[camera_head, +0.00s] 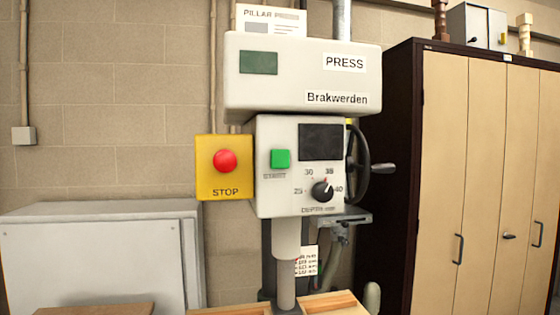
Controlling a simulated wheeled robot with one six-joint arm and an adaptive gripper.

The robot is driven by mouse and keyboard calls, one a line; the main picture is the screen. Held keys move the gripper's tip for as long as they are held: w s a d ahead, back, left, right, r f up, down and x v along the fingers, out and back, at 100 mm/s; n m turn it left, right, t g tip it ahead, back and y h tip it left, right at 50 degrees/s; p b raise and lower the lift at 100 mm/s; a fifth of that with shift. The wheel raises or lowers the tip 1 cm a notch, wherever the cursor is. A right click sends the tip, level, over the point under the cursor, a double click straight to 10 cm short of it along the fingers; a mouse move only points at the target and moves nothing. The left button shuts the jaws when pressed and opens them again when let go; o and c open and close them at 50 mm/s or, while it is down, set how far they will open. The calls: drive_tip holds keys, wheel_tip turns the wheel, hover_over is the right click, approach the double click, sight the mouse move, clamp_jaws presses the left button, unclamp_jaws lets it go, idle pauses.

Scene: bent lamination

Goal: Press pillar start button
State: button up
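The pillar press (280,90) stands in the middle of the view, a cream machine with "PRESS" and "Brakwerden" labels. Its green square start button (281,159) sits on the left of the front panel, with "START" lettering below it. To the left of it, a red round stop button (225,161) sits on a yellow box (214,188) marked "STOP". A black depth knob (322,192) and a dark display (321,142) are to the right of the start button. My gripper is not in view, and nothing covers the start button.
A tall dark cabinet with beige doors (488,180) stands close on the right. A low grey-white cabinet (95,255) stands on the left. A black handwheel (357,163) juts from the press's right side. Wooden pieces (333,304) lie at the bottom near the press column.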

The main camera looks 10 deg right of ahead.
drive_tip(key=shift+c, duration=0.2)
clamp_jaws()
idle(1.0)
